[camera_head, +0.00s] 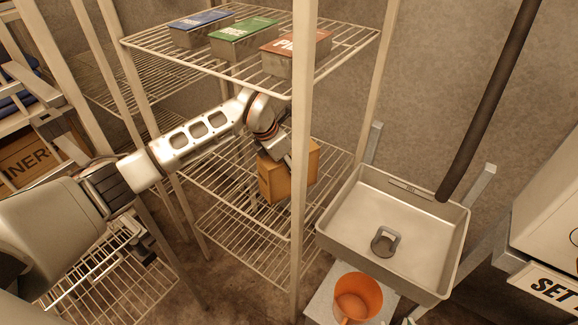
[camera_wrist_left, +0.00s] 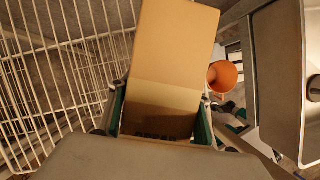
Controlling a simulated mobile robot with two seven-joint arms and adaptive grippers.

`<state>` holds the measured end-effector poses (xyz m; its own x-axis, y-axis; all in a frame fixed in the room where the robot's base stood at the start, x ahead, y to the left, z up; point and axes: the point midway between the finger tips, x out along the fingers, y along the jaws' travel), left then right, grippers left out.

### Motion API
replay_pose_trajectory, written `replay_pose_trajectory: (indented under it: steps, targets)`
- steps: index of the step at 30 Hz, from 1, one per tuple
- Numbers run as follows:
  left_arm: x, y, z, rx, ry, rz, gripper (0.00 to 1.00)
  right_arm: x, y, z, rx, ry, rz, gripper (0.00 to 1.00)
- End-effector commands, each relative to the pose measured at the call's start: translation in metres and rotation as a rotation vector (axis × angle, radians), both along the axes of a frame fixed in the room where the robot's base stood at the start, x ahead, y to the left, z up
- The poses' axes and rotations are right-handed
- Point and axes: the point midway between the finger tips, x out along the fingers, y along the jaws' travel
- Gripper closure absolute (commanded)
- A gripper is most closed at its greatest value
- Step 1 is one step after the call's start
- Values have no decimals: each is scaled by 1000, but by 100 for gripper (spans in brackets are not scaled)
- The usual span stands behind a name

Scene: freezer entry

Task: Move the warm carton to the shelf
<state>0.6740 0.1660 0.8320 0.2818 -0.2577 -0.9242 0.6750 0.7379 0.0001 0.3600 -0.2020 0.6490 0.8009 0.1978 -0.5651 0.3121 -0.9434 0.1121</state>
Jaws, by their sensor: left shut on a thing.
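A brown cardboard carton (camera_head: 288,176) is inside the wire rack, above a lower wire shelf (camera_head: 245,215). My left gripper (camera_head: 283,150) reaches between the shelves and is shut on the carton from its upper side. In the left wrist view the carton (camera_wrist_left: 175,50) sits between the teal-edged fingers of my left gripper (camera_wrist_left: 160,118), with dark lettering partly hidden near the palm. I cannot tell whether the carton touches the shelf. My right gripper is not in view.
Blue (camera_head: 201,27), green (camera_head: 244,38) and red-topped (camera_head: 296,55) boxes stand on the upper shelf (camera_head: 150,40). A rack post (camera_head: 303,130) stands close to the carton. A metal basin (camera_head: 345,225) and orange bucket (camera_head: 358,297) are to the right.

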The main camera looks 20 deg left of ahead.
Motion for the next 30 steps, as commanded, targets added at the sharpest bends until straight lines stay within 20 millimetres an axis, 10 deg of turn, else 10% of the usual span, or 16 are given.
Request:
replay_pose_trajectory:
  steps: [2, 3, 5, 30]
  targets:
    - [1, 0, 1, -1, -4, 0, 100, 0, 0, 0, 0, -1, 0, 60]
    - [0, 0, -2, 0, 0, 0, 49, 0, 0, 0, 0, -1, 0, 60]
    - [0, 0, -1, 0, 0, 0, 35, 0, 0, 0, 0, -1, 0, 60]
    - [-34, 34, 46, 3, -1, 1, 35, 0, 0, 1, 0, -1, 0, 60]
